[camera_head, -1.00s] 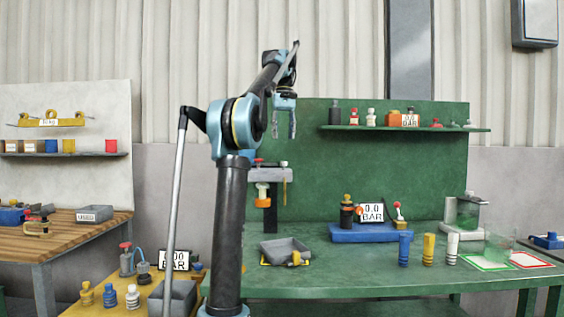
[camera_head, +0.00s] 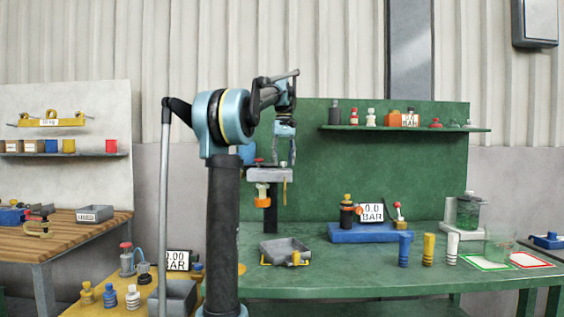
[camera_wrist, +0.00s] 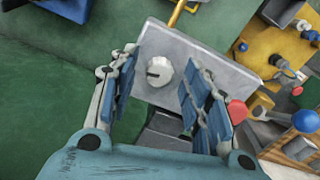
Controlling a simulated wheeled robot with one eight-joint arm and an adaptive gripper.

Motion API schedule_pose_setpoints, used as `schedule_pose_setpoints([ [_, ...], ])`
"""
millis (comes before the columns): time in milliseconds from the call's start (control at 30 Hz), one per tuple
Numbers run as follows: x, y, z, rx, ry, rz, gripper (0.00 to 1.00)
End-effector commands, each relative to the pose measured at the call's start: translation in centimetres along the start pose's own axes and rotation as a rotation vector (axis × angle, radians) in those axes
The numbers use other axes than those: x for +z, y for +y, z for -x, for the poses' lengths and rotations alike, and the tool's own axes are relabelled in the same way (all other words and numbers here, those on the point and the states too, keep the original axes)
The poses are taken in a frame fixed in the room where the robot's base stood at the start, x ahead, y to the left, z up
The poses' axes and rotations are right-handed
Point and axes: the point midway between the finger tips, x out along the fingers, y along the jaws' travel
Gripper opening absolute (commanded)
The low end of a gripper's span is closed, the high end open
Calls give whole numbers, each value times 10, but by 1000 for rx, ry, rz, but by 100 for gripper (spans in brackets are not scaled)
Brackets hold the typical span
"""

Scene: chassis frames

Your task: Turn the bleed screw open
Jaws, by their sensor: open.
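A round pale screw head (camera_wrist: 159,72) with a dark slot sits on top of a grey block (camera_wrist: 192,52) in the wrist view; it looks like the bleed screw. My gripper (camera_wrist: 160,76) is open and points down, its blue-padded fingers on either side of the screw, apart from it. In the head view my gripper (camera_head: 282,158) hangs just above the same grey block (camera_head: 268,174), which stands on a dark post. The screw is not clear there. I cannot tell the height left between fingertips and block.
A red knob (camera_wrist: 237,112) stands close to the right finger. An orange-and-white fitting (camera_head: 262,190) hangs under the block. A blue base (camera_head: 370,234) with a gauge stands to the right.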

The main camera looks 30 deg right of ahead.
Motion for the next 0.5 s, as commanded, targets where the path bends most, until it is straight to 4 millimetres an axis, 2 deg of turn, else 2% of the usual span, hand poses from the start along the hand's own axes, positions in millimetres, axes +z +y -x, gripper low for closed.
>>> schedule_pose_setpoints([
  [167, 0, 0, 0, 0, 0, -1, 44],
  [200, 0, 1, 0, 0, 0, -1, 40],
  [367, 0, 1, 0, 0, 0, -1, 4],
  [400, 0, 1, 0, 0, 0, -1, 0],
  [500, 0, 1, 0, 0, 0, -2, 0],
])
